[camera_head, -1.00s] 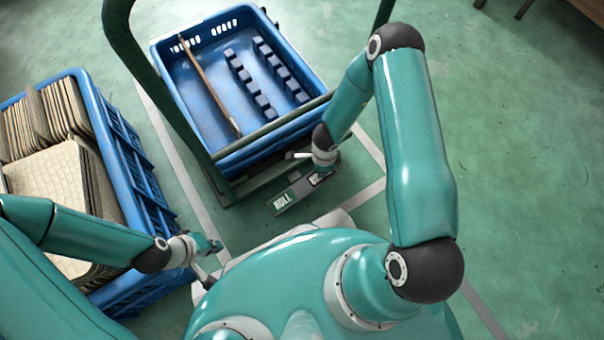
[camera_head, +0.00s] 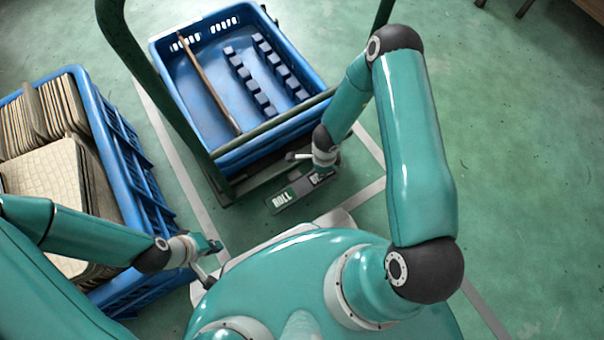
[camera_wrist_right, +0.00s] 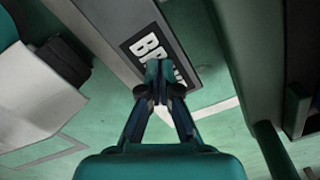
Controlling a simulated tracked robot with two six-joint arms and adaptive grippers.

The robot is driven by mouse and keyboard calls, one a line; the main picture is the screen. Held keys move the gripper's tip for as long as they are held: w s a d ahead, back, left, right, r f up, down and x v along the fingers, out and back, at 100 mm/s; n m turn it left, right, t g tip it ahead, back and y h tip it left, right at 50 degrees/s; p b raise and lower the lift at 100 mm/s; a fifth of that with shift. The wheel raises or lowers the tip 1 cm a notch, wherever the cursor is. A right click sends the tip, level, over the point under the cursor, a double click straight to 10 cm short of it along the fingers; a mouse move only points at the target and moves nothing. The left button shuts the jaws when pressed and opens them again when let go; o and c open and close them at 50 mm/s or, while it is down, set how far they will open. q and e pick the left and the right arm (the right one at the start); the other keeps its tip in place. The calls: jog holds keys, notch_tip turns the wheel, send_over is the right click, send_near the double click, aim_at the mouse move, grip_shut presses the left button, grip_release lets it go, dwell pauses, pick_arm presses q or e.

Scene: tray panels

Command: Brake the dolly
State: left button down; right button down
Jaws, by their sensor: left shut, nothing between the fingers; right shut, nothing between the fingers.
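The dolly has a dark green frame and handle (camera_head: 152,75) and carries a blue crate (camera_head: 190,112). At its near end is a grey pedal plate (camera_head: 287,199) with a ROLL label and a partly covered second label. In the right wrist view that label, BRAKE (camera_wrist_right: 150,48), is white on black and partly hidden by my fingers. My right gripper (camera_head: 318,177) is shut and empty at the label's end of the plate; it also shows in the right wrist view (camera_wrist_right: 160,72). I cannot tell whether it touches. My left gripper (camera_head: 216,246) is shut and empty, away from the dolly.
A blue crate (camera_head: 128,145) full of beige panels (camera_head: 50,180) stands at the left, close to my left arm. The dolly's crate holds blue slotted strips (camera_head: 250,82) and a brown rod (camera_head: 207,82). White lines mark the green floor (camera_head: 520,160), which is clear at the right.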

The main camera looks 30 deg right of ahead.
jog(key=shift+f+b, duration=0.35)
jog(key=shift+f, duration=0.2)
jog(key=shift+r, duration=0.1)
notch_tip(320, 180, up, 7)
jog(key=p, duration=0.7)
dwell(0.7)
